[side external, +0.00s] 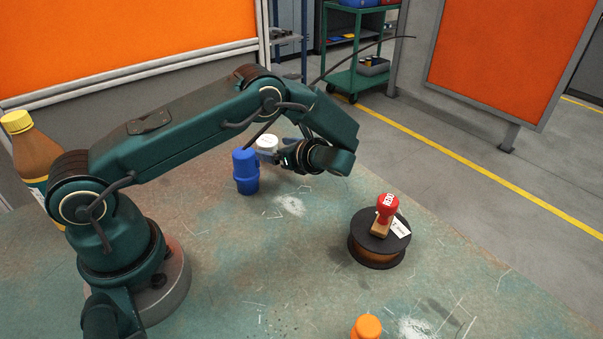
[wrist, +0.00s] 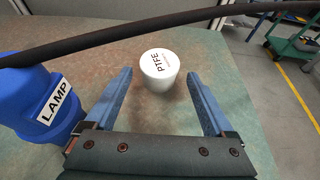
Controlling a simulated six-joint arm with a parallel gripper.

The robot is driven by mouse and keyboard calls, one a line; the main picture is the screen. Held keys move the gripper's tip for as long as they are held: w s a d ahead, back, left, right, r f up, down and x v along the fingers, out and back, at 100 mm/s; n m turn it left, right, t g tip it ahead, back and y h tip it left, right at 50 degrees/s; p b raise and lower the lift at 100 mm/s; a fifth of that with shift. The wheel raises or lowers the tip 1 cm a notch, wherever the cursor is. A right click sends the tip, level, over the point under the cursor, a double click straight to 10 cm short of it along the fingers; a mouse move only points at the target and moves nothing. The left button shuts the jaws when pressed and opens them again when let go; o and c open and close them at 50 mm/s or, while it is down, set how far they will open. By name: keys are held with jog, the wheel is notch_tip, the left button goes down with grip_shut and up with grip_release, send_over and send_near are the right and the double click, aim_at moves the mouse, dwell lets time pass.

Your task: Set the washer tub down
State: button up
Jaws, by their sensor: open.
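The washer tub is a small white round tub (wrist: 159,69) with a lid marked PTFE. In the wrist view it appears to stand upright on the worn green bench, between and slightly beyond the tips of my gripper (wrist: 157,76). The two blue fingers are spread wide, with a visible gap on each side of the tub. In the side view the tub (side external: 266,142) shows just behind the blue bottle, and my gripper (side external: 272,155) is low beside it; the tub's lower part is partly hidden there.
A blue bottle labelled LAMP (side external: 246,172) stands close by, left of my gripper in the wrist view (wrist: 40,100). A black spool (side external: 377,250) carries a red-handled stamp (side external: 387,212). An orange-topped object (side external: 366,327) is at the front. The bench between the bottle and spool is clear.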

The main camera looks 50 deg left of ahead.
jog(key=v, duration=0.9)
jog(key=shift+d+r, duration=0.15)
jog(key=shift+d, duration=0.1)
jog(key=shift+s+d+r, duration=0.1)
jog(key=shift+s+r, duration=0.05)
jog(key=shift+r, duration=0.15)
jog(key=s+d+r+n+t+h, duration=0.2)
jog(key=s+d+r+n+h, duration=0.2)
jog(key=s+n, duration=0.5)
jog(key=s+d+r+n+t+h, duration=0.3)
jog(key=s+d+r+n+h, duration=0.2)
jog(key=s+n+h, duration=0.4)
jog(key=shift+s+r+t, duration=0.2)
jog(key=shift+r+t, duration=0.1)
jog(key=shift+r, duration=0.55)
